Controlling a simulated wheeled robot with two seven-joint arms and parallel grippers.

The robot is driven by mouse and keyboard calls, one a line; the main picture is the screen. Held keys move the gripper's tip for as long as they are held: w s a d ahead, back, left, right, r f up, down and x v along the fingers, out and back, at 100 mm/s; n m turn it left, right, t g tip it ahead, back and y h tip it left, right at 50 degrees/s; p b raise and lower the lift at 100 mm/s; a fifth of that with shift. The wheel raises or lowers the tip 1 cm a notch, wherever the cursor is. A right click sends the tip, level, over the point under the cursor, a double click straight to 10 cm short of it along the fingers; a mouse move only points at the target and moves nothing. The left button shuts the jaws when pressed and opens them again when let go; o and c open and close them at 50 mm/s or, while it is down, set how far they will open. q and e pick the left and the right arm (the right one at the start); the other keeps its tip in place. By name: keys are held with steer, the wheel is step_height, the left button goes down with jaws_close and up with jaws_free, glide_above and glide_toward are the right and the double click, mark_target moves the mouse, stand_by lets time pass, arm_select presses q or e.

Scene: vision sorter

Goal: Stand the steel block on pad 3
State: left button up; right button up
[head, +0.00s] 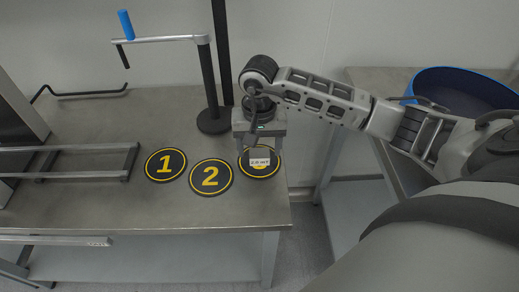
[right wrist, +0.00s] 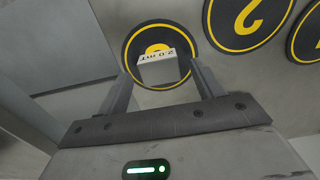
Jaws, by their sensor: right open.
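The steel block (head: 260,161) is small and pale, with a printed label on one face. It stands on the third round black pad (head: 262,175) with a yellow ring, the rightmost pad; the block hides most of its numeral. My right gripper (head: 259,149) is above this pad, pointing down. In the right wrist view the block (right wrist: 164,72) shows between the two spread fingers (right wrist: 160,80), with gaps at both sides. The gripper is open, and the block rests on the pad (right wrist: 135,48). My left gripper is not in view.
Pad 1 (head: 165,164) and pad 2 (head: 211,176) lie to the left on the metal table (head: 90,140). A dark post (head: 209,85) with a round base stands behind them. A metal rack (head: 70,162) is at the left. A blue bowl (head: 455,88) sits on another table at right.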

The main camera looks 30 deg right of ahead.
mark_target(260, 153)
step_height(260, 153, up, 10)
steer(key=shift+r+b, duration=0.15)
steer(key=shift+b, duration=0.15)
step_height(260, 153, down, 13)
steer(key=shift+r, duration=0.1)
step_height(260, 153, up, 3)
steer(key=shift+f+p, duration=0.1)
steer(key=shift+p, duration=0.25)
steer(key=shift+s+r, duration=0.1)
steer(key=shift+r, duration=0.5)
steer(key=shift+f, duration=0.1)
